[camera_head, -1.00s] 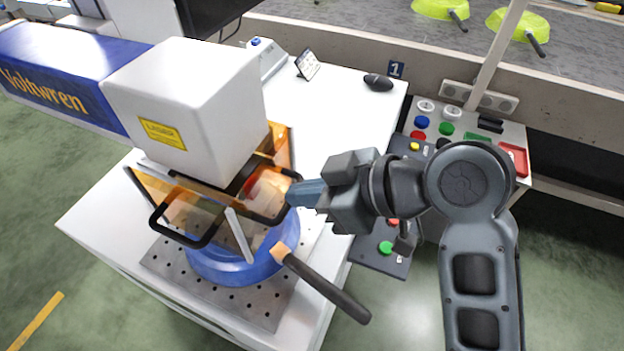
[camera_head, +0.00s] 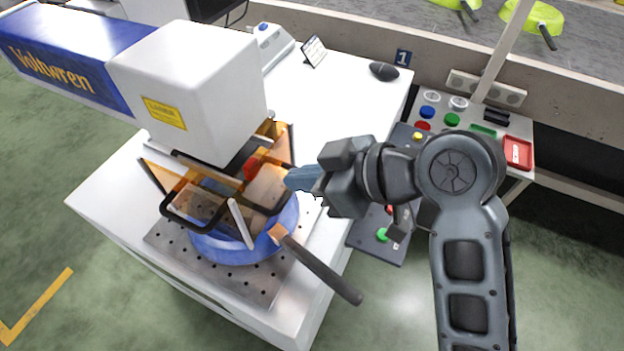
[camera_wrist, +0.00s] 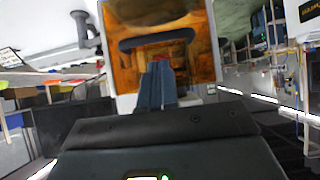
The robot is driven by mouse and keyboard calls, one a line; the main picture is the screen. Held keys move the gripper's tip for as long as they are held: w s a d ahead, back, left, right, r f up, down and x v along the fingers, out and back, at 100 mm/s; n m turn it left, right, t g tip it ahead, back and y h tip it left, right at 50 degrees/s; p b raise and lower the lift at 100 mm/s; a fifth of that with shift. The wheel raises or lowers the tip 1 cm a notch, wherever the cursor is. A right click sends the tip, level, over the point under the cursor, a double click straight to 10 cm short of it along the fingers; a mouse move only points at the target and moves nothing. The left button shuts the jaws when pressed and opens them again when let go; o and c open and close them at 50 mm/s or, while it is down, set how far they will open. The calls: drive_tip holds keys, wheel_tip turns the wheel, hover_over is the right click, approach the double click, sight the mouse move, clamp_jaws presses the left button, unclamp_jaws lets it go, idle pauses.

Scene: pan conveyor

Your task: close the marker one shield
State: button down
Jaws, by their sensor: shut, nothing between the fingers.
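The marker has a white laser head (camera_head: 190,90) on a blue Voltwren body (camera_head: 75,50). Its orange see-through shield (camera_head: 200,200) with black handle bars hangs below the head, over a blue pan (camera_head: 235,245). My gripper (camera_head: 290,179) is shut and empty at the right side of the shield. In the wrist view the shut fingertips (camera_wrist: 158,68) point at the orange shield panel (camera_wrist: 198,70), just below its black handle (camera_wrist: 157,39). Whether they touch the shield I cannot tell. Part of the shield's right side is hidden behind the fingers.
The pan's dark handle (camera_head: 320,270) sticks out towards the lower right, below my gripper. The pan sits on a perforated plate (camera_head: 170,240) on a white table (camera_head: 345,95). A button panel (camera_head: 445,118) stands to the right, behind my arm. Green pans lie on the conveyor (camera_head: 400,20).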

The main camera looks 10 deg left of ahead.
drive_tip(key=b+v, duration=0.1)
drive_tip(key=v, duration=1)
drive_tip(key=shift+w+a+r, duration=0.15)
drive_tip(key=shift+a+r, duration=0.05)
drive_tip(key=shift+r, duration=0.15)
drive_tip(key=shift+f, duration=0.1)
drive_tip(key=s+d+f+m+t+h, duration=0.7)
drive_tip(key=s+d+f+m, duration=0.4)
drive_tip(key=f, duration=0.4)
drive_tip(key=s+d+r+m+t+h, duration=0.1)
drive_tip(key=s+d+r+t, duration=0.1)
drive_tip(key=s, duration=0.6)
drive_tip(key=s+d+r+m+t+h, duration=0.2)
drive_tip(key=s+d+r, duration=0.2)
drive_tip(key=s, duration=0.5)
drive_tip(key=shift+d+r, duration=0.35)
drive_tip(key=shift+d, duration=0.3)
drive_tip(key=shift+s, duration=0.1)
